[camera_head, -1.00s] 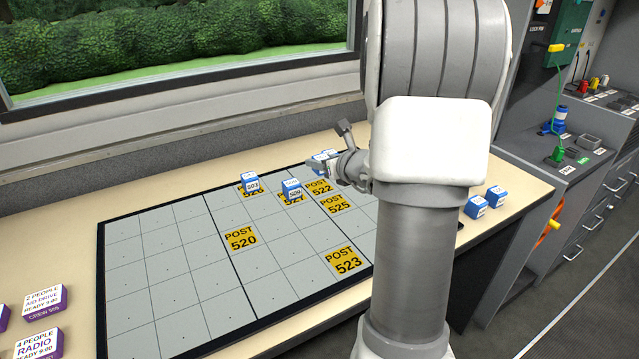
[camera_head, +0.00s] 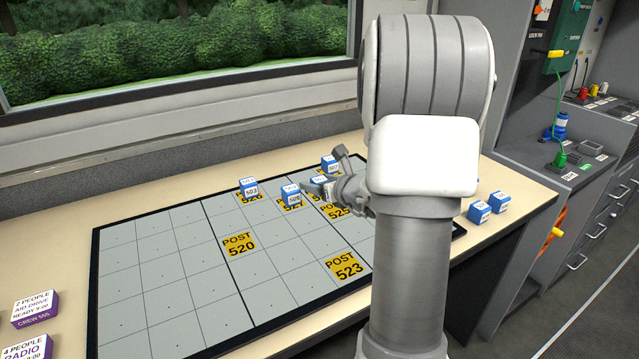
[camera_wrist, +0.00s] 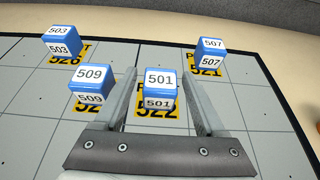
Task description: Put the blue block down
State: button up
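The blue block 501 (camera_wrist: 159,88) has a white numbered top and sits at the yellow POST 522 label (camera_wrist: 158,112) on the grey grid board (camera_wrist: 236,88). My gripper (camera_wrist: 158,84) has one finger on each side of this block, with a gap showing on both sides. In the head view, block 501 (camera_head: 318,183) is partly hidden by my gripper (camera_head: 335,186). Block 509 (camera_wrist: 91,83) stands close outside the left finger. Block 503 (camera_wrist: 62,42) is at the far left and block 507 (camera_wrist: 210,53) at the far right.
POST 520 (camera_head: 239,245) and POST 523 (camera_head: 346,266) are uncovered. The board's left part is empty. Two more blue blocks (camera_head: 479,211) stand right of the board. Purple-sided blocks (camera_head: 35,308) lie at the table's left. A window wall runs behind.

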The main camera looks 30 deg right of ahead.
jog(key=shift+r, duration=0.15)
jog(key=shift+s+r+p, duration=0.15)
jog(key=shift+r+p, duration=0.05)
jog(key=shift+p, duration=0.15)
jog(key=p+v, duration=0.2)
jog(key=v, duration=0.9)
jog(key=shift+s+p, duration=0.35)
